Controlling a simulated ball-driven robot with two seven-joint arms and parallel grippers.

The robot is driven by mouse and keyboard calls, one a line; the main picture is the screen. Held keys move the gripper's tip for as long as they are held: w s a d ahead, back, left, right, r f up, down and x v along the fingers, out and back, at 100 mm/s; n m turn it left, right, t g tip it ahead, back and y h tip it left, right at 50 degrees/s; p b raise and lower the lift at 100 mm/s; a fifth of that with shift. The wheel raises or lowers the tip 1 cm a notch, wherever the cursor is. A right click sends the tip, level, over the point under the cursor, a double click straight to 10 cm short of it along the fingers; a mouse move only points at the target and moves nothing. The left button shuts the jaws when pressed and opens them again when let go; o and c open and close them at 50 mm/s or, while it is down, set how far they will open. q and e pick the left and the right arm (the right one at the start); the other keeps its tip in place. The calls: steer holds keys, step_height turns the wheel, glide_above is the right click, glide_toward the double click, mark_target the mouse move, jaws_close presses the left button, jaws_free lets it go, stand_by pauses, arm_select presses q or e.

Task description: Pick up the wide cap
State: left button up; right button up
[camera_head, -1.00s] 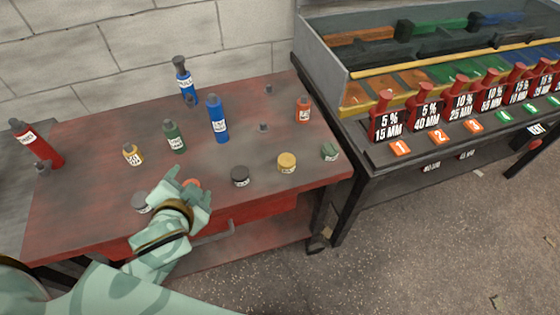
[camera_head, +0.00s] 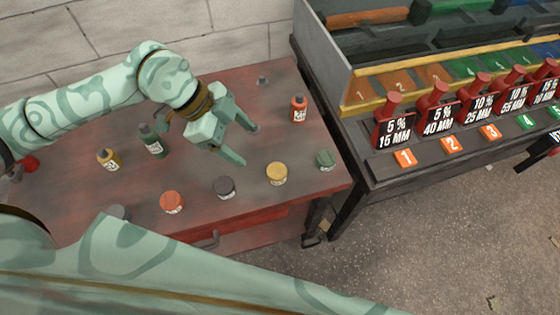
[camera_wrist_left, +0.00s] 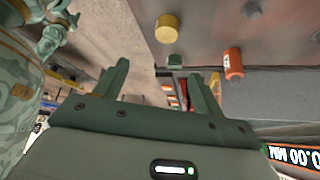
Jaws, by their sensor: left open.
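Two small dark caps stand on the red-brown table (camera_head: 70,200). The far cap (camera_head: 263,80) is near the back edge. The near one (camera_head: 253,128) is partly hidden by a fingertip of my left gripper (camera_head: 247,145). I cannot tell which is the wide one. In the left wrist view one dark cap (camera_wrist_left: 252,8) is at the top and another (camera_wrist_left: 316,37) at the right edge. My left gripper is open and empty, fingers spread in the left wrist view (camera_wrist_left: 160,82). My right gripper is out of view.
Orange (camera_head: 172,202), dark (camera_head: 224,188), yellow (camera_head: 277,174) and green (camera_head: 325,160) jars line the front. A rack of red bottles (camera_head: 437,110) stands right. My arm hides the back left.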

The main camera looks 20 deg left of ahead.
arm_select(q)
steer(key=b, duration=0.3)
glide_toward(277, 171)
steer(key=x, duration=0.4)
steer(key=shift+s+d+f, duration=0.1)
steer(key=shift+s, duration=0.1)
steer(key=shift+d+f, duration=0.3)
steer(key=shift+f, duration=0.1)
steer(key=b+x, duration=0.1)
steer(key=x, duration=0.2)
steer(key=b+x, duration=0.1)
steer(key=shift+w+f+b, duration=0.3)
steer(key=shift+w+f, duration=0.05)
steer(key=shift+f, duration=0.1)
steer(key=shift+d+f, duration=0.1)
steer(key=shift+f, duration=0.05)
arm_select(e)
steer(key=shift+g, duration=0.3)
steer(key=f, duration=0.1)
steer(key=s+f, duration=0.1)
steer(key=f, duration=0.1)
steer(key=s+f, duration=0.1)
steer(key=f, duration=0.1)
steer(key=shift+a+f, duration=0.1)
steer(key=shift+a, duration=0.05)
arm_select(q)
steer(key=c, duration=1.1)
steer(key=shift+r, duration=0.25)
